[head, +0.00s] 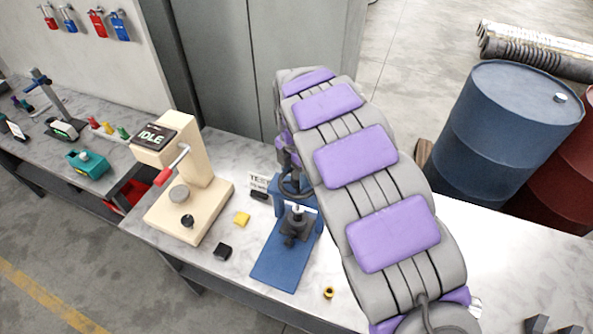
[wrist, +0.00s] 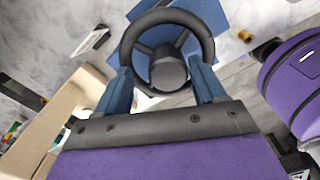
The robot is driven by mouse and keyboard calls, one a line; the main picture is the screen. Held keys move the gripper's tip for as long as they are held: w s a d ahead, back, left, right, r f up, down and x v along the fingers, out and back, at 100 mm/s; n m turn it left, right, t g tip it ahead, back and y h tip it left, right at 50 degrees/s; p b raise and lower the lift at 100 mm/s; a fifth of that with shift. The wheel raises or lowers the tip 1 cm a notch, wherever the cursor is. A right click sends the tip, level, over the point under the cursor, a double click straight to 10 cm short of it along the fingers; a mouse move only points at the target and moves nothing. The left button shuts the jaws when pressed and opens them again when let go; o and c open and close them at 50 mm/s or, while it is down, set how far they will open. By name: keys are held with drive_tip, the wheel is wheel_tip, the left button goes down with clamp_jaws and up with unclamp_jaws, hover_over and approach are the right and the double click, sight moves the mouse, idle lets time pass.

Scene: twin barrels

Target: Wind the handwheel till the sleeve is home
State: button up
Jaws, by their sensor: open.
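The blue press (head: 275,262) stands on the bench, with its dark handwheel (head: 292,184) partly hidden by my arm. A dark block (head: 291,239) sits on the press under a silver ram (head: 297,209). I cannot tell the sleeve and its seat apart there. In the wrist view, my gripper (wrist: 160,68) is open, its two blue fingers on either side of the handwheel's hub. The handwheel rim (wrist: 127,46) shows between and past the fingers. I cannot tell whether they touch it. My gripper is mostly hidden in the head view.
A brass ring (head: 328,293), a yellow block (head: 242,219) and a black block (head: 222,251) lie near the press. A cream machine (head: 190,185) reading IDLE, with a red-handled lever, stands left. Blue (head: 505,130) and red (head: 565,185) barrels stand behind the bench at right.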

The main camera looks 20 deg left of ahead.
drive_tip(key=shift+a, duration=0.15)
drive_tip(key=shift+c, duration=1.4)
drive_tip(key=shift+d+r, duration=0.1)
drive_tip(key=shift+d, duration=0.85)
drive_tip(key=c, duration=0.5)
drive_tip(key=shift+a, duration=0.25)
drive_tip(key=shift+c, duration=1.4)
drive_tip(key=shift+s+m, duration=0.1)
drive_tip(key=shift+m, duration=0.4)
